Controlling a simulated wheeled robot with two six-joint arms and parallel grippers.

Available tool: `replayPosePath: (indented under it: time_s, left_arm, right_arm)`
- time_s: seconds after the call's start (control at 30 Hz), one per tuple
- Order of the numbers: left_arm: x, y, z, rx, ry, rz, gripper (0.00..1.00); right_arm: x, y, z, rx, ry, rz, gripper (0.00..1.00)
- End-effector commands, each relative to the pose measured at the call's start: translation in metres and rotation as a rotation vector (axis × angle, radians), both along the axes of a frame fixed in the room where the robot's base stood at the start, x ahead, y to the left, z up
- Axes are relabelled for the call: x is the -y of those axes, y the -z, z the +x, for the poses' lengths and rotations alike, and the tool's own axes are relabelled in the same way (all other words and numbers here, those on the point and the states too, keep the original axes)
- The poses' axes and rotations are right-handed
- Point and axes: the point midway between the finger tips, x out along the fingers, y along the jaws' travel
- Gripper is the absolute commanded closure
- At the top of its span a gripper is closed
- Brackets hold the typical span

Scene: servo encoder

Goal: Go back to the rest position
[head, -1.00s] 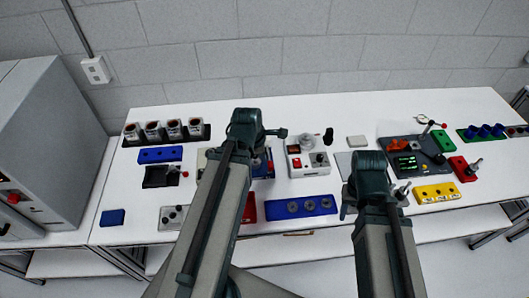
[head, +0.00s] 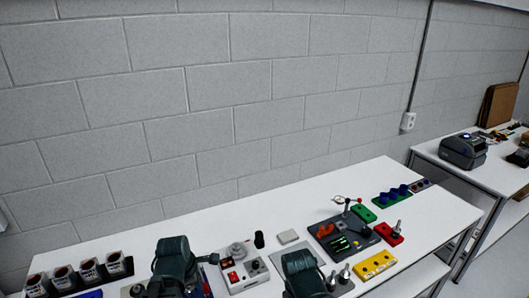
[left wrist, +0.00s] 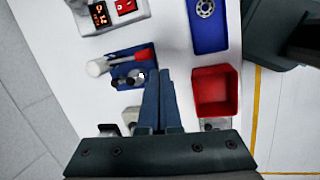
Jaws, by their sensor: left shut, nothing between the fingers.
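My left gripper (left wrist: 165,78) shows in the left wrist view with its two dark blue fingers together and nothing between them. It hangs above the bench (left wrist: 70,80), between a blue fixture with a red-handled lever (left wrist: 130,68) and a red bin (left wrist: 215,90). In the head view my left arm ends in a dark wrist joint at the bottom edge; its fingers cannot be made out there. My right arm's dark wrist joint also stands at the bottom, right of it; I cannot see its fingers.
A grey-white device with red buttons (head: 243,268) stands between the arms. Right of them are a dark board with a green display (head: 343,240), a yellow block (head: 375,265) and a red block (head: 389,233). White cups (head: 88,271) stand at left. A printer (head: 463,151) is on another table.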

Motion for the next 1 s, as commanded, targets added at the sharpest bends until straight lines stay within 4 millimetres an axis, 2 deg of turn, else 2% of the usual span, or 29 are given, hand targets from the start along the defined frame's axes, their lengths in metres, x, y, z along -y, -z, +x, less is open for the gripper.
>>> replayPosePath:
  time_s: [0.03, 0.1, 0.4, 0.6, 0.7, 0.8, 1.0]
  left_arm:
    - [0.014, 0.013, -0.002, -0.013, 0.108, 0.026, 1.00]
    - [0.035, 0.026, -0.006, -0.036, 0.317, 0.080, 1.00]
    - [0.127, 0.079, -0.041, -0.140, 1.366, 0.289, 1.00]
    - [0.166, 0.101, -0.066, -0.192, 1.927, 0.356, 1.00]
    - [0.177, 0.106, -0.075, -0.207, 2.107, 0.368, 1.00]
    - [0.182, 0.109, -0.079, -0.216, 2.213, 0.376, 1.00]
    - [0.185, 0.108, -0.082, -0.220, 2.265, 0.376, 1.00]
  right_arm:
    - [0.000, 0.012, 0.000, 0.000, -0.001, 0.000, 0.50]
    - [0.000, 0.023, 0.000, 0.000, -0.002, -0.001, 0.50]
    - [0.000, 0.071, 0.000, 0.000, -0.008, -0.002, 0.50]
    - [0.000, 0.093, 0.000, -0.001, -0.011, -0.002, 0.50]
    - [0.000, 0.099, 0.000, 0.000, -0.012, -0.003, 0.50]
    - [0.000, 0.101, 0.000, 0.000, -0.013, -0.003, 0.50]
    - [0.000, 0.101, 0.000, 0.000, -0.013, -0.003, 0.50]
